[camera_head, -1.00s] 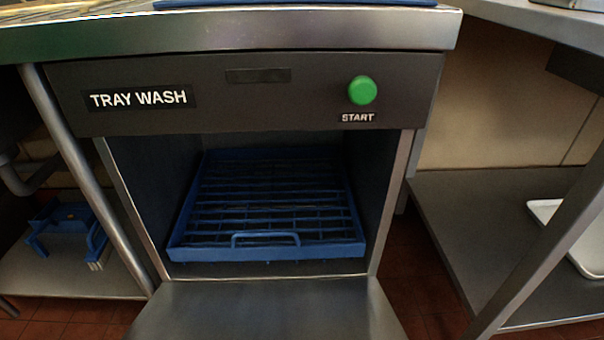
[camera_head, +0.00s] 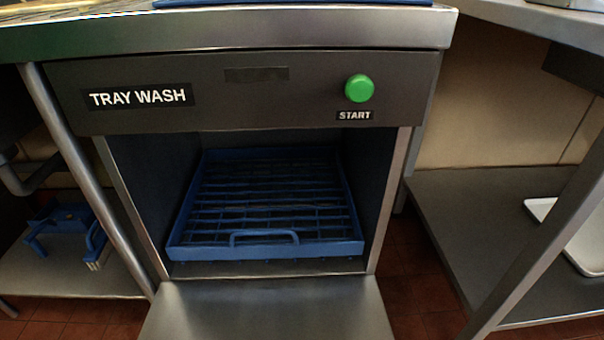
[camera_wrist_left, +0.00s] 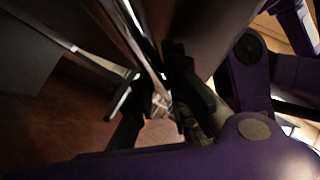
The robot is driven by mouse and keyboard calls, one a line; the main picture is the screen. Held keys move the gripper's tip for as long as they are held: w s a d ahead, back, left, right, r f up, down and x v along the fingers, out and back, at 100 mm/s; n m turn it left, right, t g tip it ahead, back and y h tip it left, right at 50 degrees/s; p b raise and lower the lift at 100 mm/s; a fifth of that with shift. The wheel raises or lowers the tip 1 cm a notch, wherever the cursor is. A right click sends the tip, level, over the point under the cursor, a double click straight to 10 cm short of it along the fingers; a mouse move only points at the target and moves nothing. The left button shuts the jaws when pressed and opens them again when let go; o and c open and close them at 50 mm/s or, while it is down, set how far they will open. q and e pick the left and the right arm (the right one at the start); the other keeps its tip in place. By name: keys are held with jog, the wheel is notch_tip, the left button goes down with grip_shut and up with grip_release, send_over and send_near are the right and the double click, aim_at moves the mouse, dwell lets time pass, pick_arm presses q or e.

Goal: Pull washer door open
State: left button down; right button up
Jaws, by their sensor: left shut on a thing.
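The washer door (camera_head: 265,308) is a flat grey metal panel hinged at the bottom of the opening of the tray wash machine (camera_head: 215,100). It is folded down and outward, and its front end runs out of the head view. In the left wrist view my left gripper (camera_wrist_left: 158,100) has its dark fingers on both sides of a shiny metal bar (camera_wrist_left: 142,42), which looks like the door's handle or edge. The gripper is shut on it. Neither gripper shows in the head view.
A blue rack (camera_head: 262,205) with a front handle sits inside the washer. A green start button (camera_head: 359,88) is on the dark panel above. Low shelves flank the machine, the left holding a blue object (camera_head: 68,228), the right a white tray (camera_head: 585,250).

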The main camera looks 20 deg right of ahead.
pick_arm(q)
jog(key=shift+w+d+f, duration=0.1)
jog(key=shift+w+f, duration=0.05)
jog(key=shift+w, duration=0.3)
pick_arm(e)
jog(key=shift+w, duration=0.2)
pick_arm(q)
jog(key=c, duration=1.7)
grip_release()
jog(key=shift+s, duration=0.15)
jog(key=shift+r, duration=5.05)
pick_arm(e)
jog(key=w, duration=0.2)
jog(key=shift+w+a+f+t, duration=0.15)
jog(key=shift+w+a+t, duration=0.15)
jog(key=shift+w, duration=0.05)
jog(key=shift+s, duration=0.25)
